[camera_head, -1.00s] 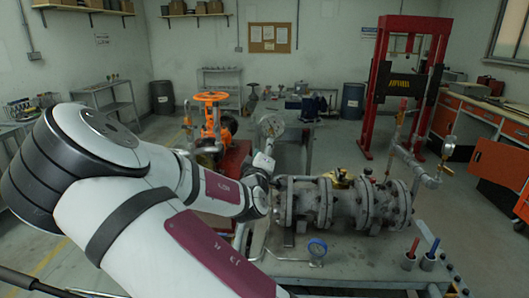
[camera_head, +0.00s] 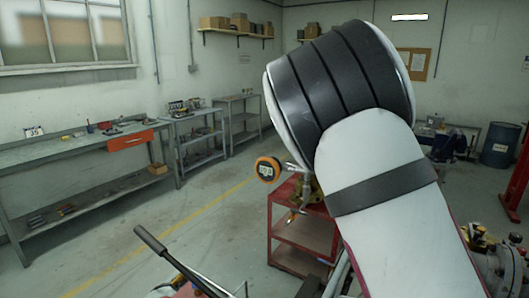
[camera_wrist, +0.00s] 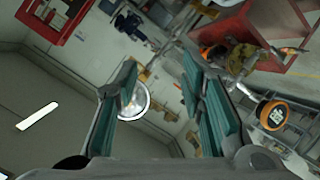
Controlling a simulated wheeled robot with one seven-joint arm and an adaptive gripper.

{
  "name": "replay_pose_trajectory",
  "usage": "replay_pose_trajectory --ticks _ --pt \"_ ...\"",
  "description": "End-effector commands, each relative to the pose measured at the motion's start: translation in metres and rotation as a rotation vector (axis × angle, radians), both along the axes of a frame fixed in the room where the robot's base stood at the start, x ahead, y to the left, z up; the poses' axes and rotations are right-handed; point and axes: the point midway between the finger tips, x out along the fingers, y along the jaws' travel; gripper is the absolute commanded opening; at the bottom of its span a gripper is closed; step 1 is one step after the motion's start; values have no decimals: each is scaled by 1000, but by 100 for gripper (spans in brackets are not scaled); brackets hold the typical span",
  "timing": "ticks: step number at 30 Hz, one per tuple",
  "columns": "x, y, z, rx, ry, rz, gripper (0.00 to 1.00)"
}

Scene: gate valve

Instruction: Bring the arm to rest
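My arm fills the middle and right of the head view, its white and black links raised high in the picture. My gripper is not visible there. In the wrist view my gripper (camera_wrist: 160,72) has its two teal-padded fingers spread apart, with nothing held between them. A round pale disc (camera_wrist: 132,104) shows by the left finger; I cannot tell what it is or how far off. The grey flanged valve assembly (camera_head: 507,265) shows only in part at the lower right of the head view, the rest hidden behind my arm.
A red cart (camera_head: 305,258) stands beyond my arm, with an orange-rimmed gauge (camera_head: 267,169) above its left side. A long grey workbench (camera_head: 65,150) lines the left wall. A blue drum (camera_head: 500,145) stands at the right. Clear floor lies between workbench and cart.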

Motion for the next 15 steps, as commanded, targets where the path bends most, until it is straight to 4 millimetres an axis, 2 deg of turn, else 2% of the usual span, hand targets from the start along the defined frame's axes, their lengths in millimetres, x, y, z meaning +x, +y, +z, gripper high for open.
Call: replay_pose_trajectory --ticks 4,7,11,15 --pt "-20 25 -11 270 57 -4 36" --pt "-34 48 -9 425 97 11 36" --pt "-57 80 5 595 148 46 36" --pt "-87 112 31 731 201 100 36"
